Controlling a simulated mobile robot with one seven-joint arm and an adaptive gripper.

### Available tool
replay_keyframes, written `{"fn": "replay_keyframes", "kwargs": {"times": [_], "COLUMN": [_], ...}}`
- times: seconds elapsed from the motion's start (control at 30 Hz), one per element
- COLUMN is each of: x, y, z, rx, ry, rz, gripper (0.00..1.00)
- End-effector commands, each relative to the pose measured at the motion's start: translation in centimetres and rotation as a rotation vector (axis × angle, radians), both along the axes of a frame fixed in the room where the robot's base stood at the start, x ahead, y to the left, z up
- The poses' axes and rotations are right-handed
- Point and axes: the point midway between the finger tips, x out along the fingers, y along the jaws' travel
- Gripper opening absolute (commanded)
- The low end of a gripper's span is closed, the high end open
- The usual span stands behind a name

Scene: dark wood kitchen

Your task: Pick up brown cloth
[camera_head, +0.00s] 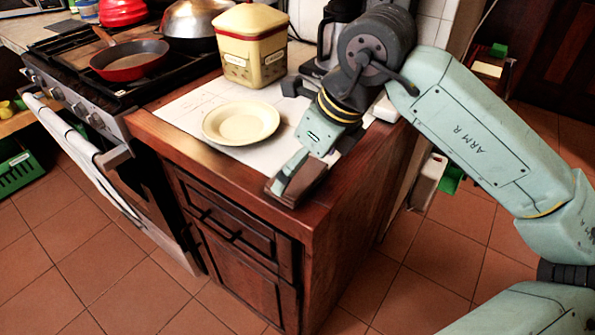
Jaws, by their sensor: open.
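A small brown piece (312,178), which looks like the brown cloth, lies at the front corner of the wooden counter, right by my gripper. My gripper (283,182) points down at it from above and behind, and its jaws are open. One pale green finger shows on the left of the brown piece. The other finger is hard to make out, and the gripper hides part of the piece. I cannot tell whether the fingers touch it.
A cream plate (241,123) and a yellow canister (250,48) stand on the counter (210,168). A red pan (130,62) sits on the stove at left. Tiled floor lies open in front.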

Motion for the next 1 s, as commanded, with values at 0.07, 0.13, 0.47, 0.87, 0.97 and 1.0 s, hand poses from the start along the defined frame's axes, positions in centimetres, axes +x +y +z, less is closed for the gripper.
{"fn": "replay_keyframes", "kwargs": {"times": [0.07, 0.13, 0.47, 0.87, 0.97, 1.0], "x": [0.2, 0.3, 0.4, 0.4, 0.4, 0.4], "y": [0.3, 0.5, 0.5, 0.5, 0.5, 0.5], "z": [-0.8, -1.3, -1.6, -1.6, -1.6, -1.6], "rx": [0.0, 0.001, 0.0, 0.0, 0.0, 0.0], "ry": [0.0, 0.001, -0.001, -0.001, 0.0, 0.0], "rz": [0.001, 0.0, 0.0, 0.0, 0.0, 0.0], "gripper": [1.0, 1.0, 0.95, 0.7, 0.7, 0.7]}}
